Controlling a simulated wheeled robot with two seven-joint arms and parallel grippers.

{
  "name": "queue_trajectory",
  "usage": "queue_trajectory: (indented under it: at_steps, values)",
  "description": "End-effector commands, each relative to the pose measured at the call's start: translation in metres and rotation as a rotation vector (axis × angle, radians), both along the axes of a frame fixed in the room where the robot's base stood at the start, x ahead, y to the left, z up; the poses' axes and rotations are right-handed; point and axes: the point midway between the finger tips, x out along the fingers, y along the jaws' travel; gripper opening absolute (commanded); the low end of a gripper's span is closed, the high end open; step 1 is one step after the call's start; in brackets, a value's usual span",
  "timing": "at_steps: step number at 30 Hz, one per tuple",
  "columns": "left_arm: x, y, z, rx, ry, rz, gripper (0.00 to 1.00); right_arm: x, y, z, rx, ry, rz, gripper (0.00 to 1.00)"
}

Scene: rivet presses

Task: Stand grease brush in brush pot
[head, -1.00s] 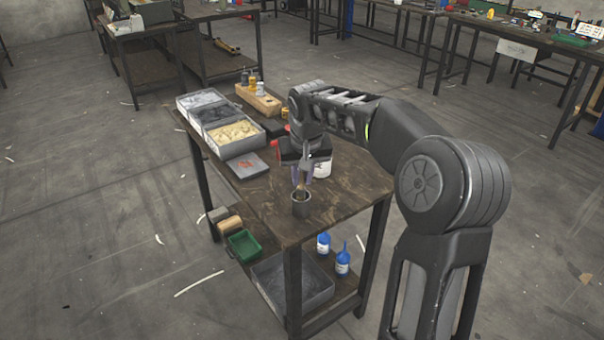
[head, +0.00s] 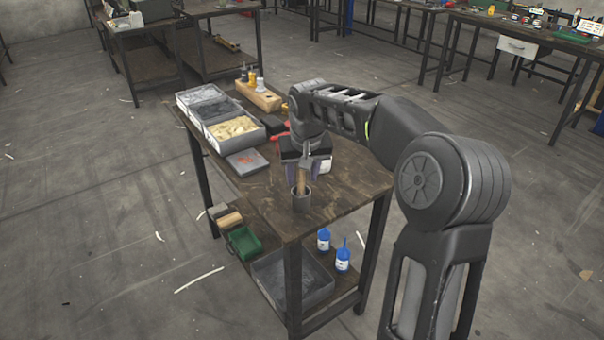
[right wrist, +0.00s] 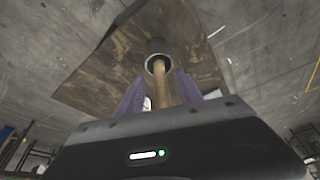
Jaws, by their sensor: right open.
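The brush pot (head: 302,204), a small dark grey cup, stands on the near corner of the wooden table. The grease brush (head: 301,180) is upright in it, its wooden handle sticking up out of the top. My right gripper (head: 302,172) is just above the pot, open, with its fingers either side of the handle. In the right wrist view the brush handle (right wrist: 162,88) runs into the pot (right wrist: 149,68) between the spread purple fingers. The brush's lower end is hidden inside the pot. My left gripper is not in view.
A three-part tray (head: 214,118), a grey plate (head: 246,163) and a wooden block with bottles (head: 258,97) lie farther back on the table (head: 345,196). A white tub (head: 326,166) is partly hidden behind my gripper. Blue bottles (head: 343,256) and bins stand on the lower shelf.

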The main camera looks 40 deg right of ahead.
Motion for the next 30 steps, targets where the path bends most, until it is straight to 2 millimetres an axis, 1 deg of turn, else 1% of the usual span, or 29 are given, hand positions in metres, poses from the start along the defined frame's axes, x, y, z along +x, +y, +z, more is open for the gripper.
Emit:
queue_trajectory:
  at_steps: [5,8,11,18,21,24,30]
  values:
    - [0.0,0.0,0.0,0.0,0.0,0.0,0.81,0.0,0.0,0.002,0.0,-0.001,0.0,0.42]
    - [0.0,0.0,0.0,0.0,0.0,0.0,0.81,-0.002,0.001,0.01,0.0,-0.003,0.0,0.42]
    - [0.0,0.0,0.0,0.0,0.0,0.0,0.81,-0.006,0.003,0.023,-0.001,-0.004,0.0,0.42]
    - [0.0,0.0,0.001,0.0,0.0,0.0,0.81,-0.018,0.009,0.06,0.0,-0.003,0.0,0.42]
    - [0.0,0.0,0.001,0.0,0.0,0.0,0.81,-0.021,0.01,0.07,0.0,-0.001,0.0,0.42]
    - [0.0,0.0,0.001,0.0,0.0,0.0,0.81,-0.023,0.011,0.074,0.0,-0.001,0.0,0.42]
    - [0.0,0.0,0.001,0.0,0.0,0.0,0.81,-0.023,0.011,0.074,0.0,0.0,0.0,0.42]
